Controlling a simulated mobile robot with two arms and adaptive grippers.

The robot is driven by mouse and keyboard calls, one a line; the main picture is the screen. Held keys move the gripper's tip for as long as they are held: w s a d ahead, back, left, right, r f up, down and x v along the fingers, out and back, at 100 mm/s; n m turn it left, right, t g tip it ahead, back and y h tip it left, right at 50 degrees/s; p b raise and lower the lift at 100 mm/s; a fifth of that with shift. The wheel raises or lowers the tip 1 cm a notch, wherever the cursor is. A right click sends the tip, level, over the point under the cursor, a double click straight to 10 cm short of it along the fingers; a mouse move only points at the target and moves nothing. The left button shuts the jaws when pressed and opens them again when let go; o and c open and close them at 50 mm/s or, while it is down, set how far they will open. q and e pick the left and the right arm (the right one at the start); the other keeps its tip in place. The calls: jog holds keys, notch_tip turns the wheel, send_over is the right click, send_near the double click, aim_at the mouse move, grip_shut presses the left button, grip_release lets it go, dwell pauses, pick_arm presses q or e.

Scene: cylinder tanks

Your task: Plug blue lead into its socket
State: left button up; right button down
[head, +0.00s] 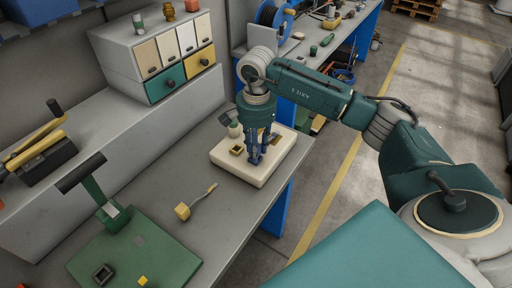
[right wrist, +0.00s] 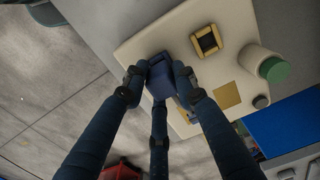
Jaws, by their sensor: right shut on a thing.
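My right gripper (head: 256,158) points down over the cream board (head: 224,159) on the bench. In the right wrist view its fingers (right wrist: 158,72) are shut on a dark blue block (right wrist: 161,82), which looks like the plug of the blue lead. The block is over or on the board near one edge; I cannot tell whether it sits in a socket, as the fingers hide its base. A yellow-framed square socket (right wrist: 207,40) is apart from it on the board; it also shows in the head view (head: 237,150). My left gripper is not in view.
A green-capped bottle (right wrist: 262,64) is by the yellow socket. A yellow plug (head: 182,212) with a grey cable lies on the bench. A green stand (head: 125,255) with a dark square socket (head: 103,274) is at front left. Drawers (head: 160,55) stand behind.

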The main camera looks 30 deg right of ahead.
jog(key=shift+f+b, duration=0.5)
jog(key=shift+f, duration=0.15)
jog(key=c, duration=1.5)
grip_release()
jog(key=shift+o, duration=1)
notch_tip(320, 180, up, 12)
jog(key=shift+f, duration=0.1)
